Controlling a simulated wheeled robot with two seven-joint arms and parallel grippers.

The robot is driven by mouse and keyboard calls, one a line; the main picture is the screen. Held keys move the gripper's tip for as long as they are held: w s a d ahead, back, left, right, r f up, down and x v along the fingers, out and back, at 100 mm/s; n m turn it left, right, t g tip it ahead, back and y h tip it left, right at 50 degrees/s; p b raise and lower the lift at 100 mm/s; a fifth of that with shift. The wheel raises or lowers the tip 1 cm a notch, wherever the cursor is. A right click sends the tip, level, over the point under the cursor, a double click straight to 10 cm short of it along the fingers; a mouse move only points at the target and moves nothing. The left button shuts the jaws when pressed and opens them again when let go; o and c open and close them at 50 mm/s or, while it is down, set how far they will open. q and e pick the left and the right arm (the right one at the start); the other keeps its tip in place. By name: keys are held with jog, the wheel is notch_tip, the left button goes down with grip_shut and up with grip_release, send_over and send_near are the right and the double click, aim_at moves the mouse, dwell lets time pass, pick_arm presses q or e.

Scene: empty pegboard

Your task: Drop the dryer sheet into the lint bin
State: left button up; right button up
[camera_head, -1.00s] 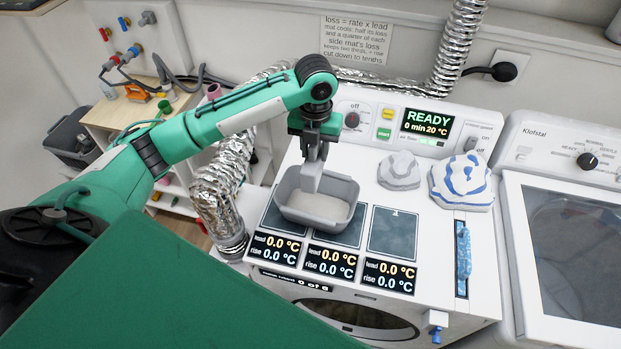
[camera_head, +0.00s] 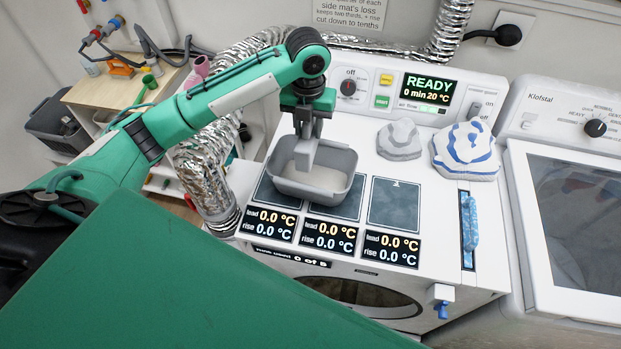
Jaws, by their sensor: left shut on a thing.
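A grey open bin (camera_head: 345,192) stands over the left and middle dark mats on the white machine's top, and I take it for the lint bin. A pale, flat mass (camera_head: 322,178) shows inside it; I cannot tell whether that is lint or cloth. My left gripper (camera_head: 303,163) points down with its fingertips inside the bin, near its back left part. It is shut; I take what it holds to be the dryer sheet, which is largely hidden by the fingers. My right gripper is not in view.
The right mat (camera_head: 394,204) is bare. Behind it lie a grey folded cloth (camera_head: 399,141) and a blue-striped white bundle (camera_head: 465,152). A foil duct (camera_head: 203,175) runs along the machine's left side. A dark crate (camera_head: 55,130) stands far left.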

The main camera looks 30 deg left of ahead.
pick_arm(q)
jog(key=shift+f, duration=0.1)
jog(key=o, duration=1)
jog(key=shift+o, duration=0.2)
jog(key=shift+r, duration=0.3)
notch_tip(320, 180, up, 13)
jog(key=b, duration=0.1)
jog(key=shift+b, duration=0.3)
jog(key=shift+r, duration=0.1)
